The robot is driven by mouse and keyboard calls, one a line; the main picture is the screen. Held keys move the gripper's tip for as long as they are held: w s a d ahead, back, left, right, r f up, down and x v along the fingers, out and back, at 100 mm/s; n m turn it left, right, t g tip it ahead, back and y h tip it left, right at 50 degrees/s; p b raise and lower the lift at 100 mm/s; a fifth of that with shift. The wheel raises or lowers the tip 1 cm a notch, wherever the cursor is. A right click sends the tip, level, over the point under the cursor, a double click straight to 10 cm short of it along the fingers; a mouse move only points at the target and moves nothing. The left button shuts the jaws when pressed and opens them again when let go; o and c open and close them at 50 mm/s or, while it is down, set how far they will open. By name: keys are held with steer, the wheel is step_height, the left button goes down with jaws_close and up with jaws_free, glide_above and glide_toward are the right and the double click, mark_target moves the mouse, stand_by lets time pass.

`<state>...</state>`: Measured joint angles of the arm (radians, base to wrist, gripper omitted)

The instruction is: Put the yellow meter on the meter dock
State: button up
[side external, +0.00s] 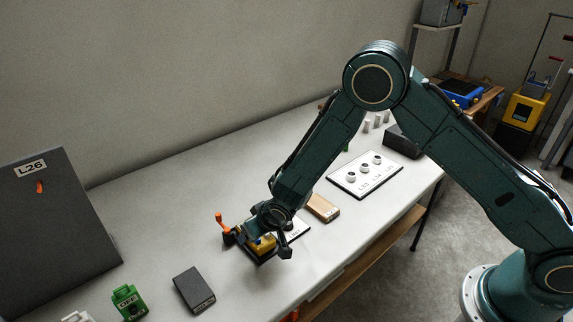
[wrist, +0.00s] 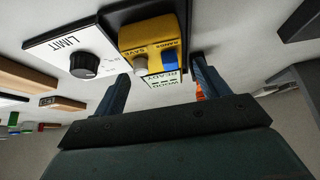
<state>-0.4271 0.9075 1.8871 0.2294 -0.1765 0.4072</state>
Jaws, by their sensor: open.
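The yellow meter (side external: 263,244) is on or over a black base (side external: 268,258) on the bench, partly hidden by my gripper (side external: 268,232) in the side view.
A wooden block (side external: 323,207), a three-knob panel (side external: 366,175), a dark block (side external: 194,289) and a green OFF device (side external: 128,301) are also on the bench.

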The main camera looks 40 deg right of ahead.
steer(key=v, duration=1.1)
stand_by(0.4)
steer(key=s+d+r, duration=0.5)
steer(key=d+r, duration=0.1)
steer(key=r, duration=0.3)
steer(key=s+d+r, duration=0.4)
steer(key=d+r, duration=0.1)
steer(key=r, duration=0.4)
steer(key=s+d+r, duration=0.3)
steer(key=s, duration=0.6)
steer(key=s+d+r+g, duration=0.1)
steer(key=s+d+r, duration=0.2)
steer(key=s, duration=0.6)
steer(key=shift+s, duration=0.35)
